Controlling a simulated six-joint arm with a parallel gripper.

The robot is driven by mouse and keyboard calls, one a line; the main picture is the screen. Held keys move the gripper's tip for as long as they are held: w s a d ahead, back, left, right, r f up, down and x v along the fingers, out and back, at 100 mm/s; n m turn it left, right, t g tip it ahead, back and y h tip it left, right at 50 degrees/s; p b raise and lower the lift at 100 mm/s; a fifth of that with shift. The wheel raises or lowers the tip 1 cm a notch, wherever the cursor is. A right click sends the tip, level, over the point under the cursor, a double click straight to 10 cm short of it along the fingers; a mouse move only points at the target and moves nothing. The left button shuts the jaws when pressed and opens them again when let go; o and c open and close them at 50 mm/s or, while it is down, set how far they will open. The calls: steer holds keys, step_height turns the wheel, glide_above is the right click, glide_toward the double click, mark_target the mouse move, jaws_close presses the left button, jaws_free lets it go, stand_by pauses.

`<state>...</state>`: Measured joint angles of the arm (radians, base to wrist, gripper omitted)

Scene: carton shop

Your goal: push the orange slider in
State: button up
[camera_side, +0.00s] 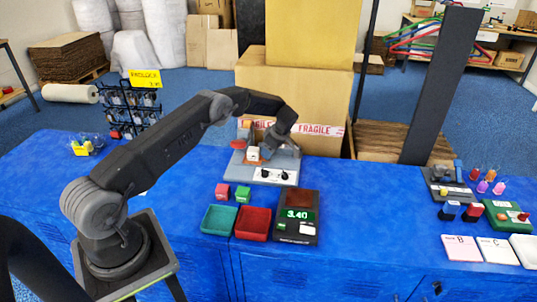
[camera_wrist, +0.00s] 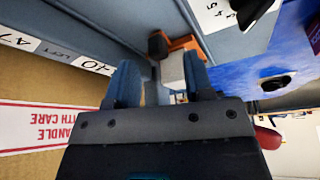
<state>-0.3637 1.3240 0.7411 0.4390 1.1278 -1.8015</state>
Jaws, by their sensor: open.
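A grey device (camera_side: 262,174) with a white front panel and black knobs stands on the blue table, in front of the large carton. An orange part (camera_wrist: 186,43), which looks like the slider, shows beyond my fingers in the wrist view, next to a white block (camera_wrist: 172,70) and a dark block. In the side view the white block (camera_side: 253,154) sits on the device, with orange around it. My gripper (camera_wrist: 160,75) is open, with the white block showing between its fingers in the wrist view. I cannot tell whether a finger touches anything. My wrist partly hides the device in the side view.
The large carton (camera_side: 310,100) with a FRAGILE band stands close behind the device. Small red and green blocks, a teal tray (camera_side: 204,219), a red tray (camera_side: 238,230) and a meter (camera_side: 310,227) reading 3.40 stand in front.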

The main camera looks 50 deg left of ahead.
steer(key=shift+x, duration=1.2)
steer(key=shift+c, duration=0.5)
jaws_close()
